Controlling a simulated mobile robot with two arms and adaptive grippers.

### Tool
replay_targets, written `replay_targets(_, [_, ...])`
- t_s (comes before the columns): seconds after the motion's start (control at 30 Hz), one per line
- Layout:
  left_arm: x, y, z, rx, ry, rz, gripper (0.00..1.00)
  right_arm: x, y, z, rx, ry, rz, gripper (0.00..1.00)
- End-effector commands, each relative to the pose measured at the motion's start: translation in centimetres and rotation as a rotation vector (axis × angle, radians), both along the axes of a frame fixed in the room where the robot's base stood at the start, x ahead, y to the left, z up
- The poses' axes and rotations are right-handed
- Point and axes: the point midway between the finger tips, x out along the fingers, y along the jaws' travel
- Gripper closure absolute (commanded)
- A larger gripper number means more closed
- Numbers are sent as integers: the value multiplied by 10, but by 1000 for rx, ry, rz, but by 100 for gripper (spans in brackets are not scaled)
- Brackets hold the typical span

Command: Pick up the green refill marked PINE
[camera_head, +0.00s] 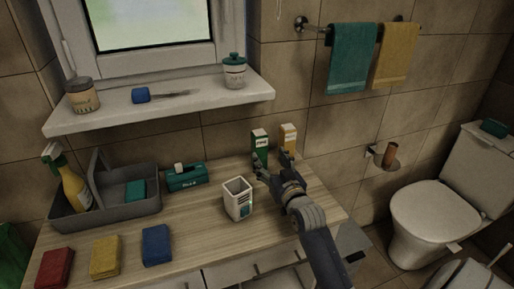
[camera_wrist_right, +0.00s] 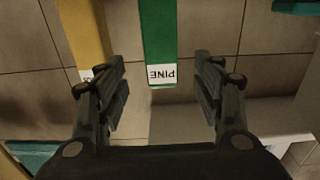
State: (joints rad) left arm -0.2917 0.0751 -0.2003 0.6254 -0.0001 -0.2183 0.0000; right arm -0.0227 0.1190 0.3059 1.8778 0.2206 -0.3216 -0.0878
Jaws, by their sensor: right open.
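The green refill (camera_head: 259,147) stands upright on the wooden counter near the wall, with a white top. In the right wrist view the green refill (camera_wrist_right: 160,32) appears upside down, its white PINE label reading inverted. My right gripper (camera_head: 272,163) is open in front of it. In the right wrist view the refill lies ahead, between the lines of the two spread fingers (camera_wrist_right: 162,92), and nothing is held. In the head view the gripper hides the refill's lower part. My left gripper is not in view.
A yellow refill (camera_head: 288,137) stands close to the right of the green one. A white open container (camera_head: 238,199) stands left of my right gripper. A grey caddy (camera_head: 108,205) and a teal box (camera_head: 186,177) are farther left. Red, yellow and blue blocks lie along the front.

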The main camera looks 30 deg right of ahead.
Motion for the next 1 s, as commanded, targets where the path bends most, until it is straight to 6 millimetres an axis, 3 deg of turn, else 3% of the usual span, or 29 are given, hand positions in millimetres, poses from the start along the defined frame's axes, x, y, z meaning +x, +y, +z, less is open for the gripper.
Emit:
replay_targets(0.1, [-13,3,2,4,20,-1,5,20,-5,3,-1,-2,0,38])
replay_targets(0.27, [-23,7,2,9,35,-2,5,37,-9,2,-1,-2,1,38])
replay_targets(0.47, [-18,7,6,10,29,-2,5,50,-12,5,0,-2,0,38])
replay_targets(0.73, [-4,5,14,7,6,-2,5,84,-18,10,-1,-1,0,38])
replay_targets(1.0, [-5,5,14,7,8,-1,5,93,-21,9,-1,-2,0,38])
